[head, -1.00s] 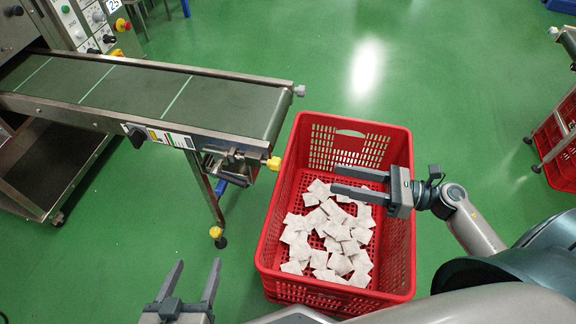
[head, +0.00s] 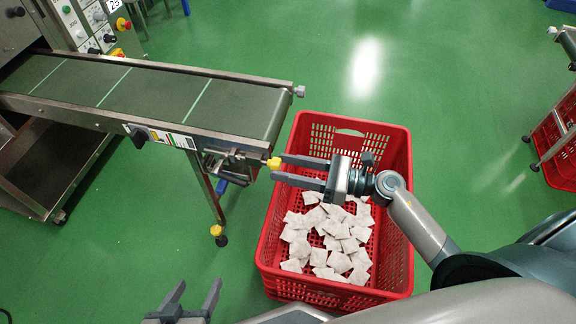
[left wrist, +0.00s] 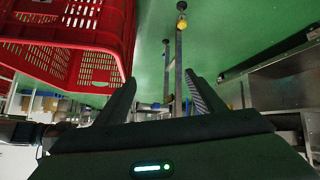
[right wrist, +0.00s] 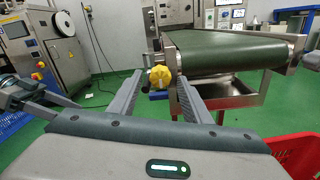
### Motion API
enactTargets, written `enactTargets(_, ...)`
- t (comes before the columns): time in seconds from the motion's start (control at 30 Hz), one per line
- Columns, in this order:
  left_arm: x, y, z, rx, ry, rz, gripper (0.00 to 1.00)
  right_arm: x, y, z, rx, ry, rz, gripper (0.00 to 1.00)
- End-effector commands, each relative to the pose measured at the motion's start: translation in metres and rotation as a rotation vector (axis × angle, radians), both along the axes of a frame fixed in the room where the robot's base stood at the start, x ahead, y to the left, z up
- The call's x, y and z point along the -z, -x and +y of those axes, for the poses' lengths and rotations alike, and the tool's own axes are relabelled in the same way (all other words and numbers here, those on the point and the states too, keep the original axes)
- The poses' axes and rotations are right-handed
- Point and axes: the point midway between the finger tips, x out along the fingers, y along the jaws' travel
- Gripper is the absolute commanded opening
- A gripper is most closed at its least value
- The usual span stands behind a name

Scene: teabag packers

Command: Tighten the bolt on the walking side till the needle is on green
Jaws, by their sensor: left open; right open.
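The yellow bolt knob (head: 274,163) is on the near side of the conveyor (head: 160,95), close to its discharge end. My right gripper (head: 280,169) is open, with its fingertips at the knob. In the right wrist view the knob (right wrist: 160,77) shows between the two open fingers; I cannot tell whether they touch it. A label with coloured bands (head: 172,138) is on the conveyor's near side; the needle is too small to read. A grey knob (head: 299,91) is on the far corner. My left gripper (head: 198,290) is open and empty, low in the head view.
A red crate (head: 402,215) holding several white teabags (head: 330,235) stands under my right arm. A conveyor leg (head: 208,190) stands left of it. The control panel (head: 90,25) is at the upper left. Green floor is clear beyond the crate.

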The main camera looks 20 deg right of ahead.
Motion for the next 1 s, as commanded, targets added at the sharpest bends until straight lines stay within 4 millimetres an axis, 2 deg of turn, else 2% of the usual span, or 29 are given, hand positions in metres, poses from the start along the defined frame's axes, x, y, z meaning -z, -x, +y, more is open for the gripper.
enactTargets(0.27,0.0,0.0,0.0,0.0,0.0,0.001,0.62,0.0,0.0,0.001,0.0,0.0,0.0,0.44)
enactTargets(0.43,0.0,0.0,0.0,0.0,0.0,0.0,0.62,0.0,0.0,0.0,0.0,0.0,0.0,0.04)
enactTargets(0.77,0.0,0.002,0.0,0.001,-0.002,0.013,0.62,0.0,0.0,0.0,0.0,-0.008,0.013,0.03)
enactTargets(1.0,0.009,0.014,0.01,-0.002,-0.031,0.101,0.62,-0.002,0.0,0.001,-0.001,-0.043,0.066,0.03)
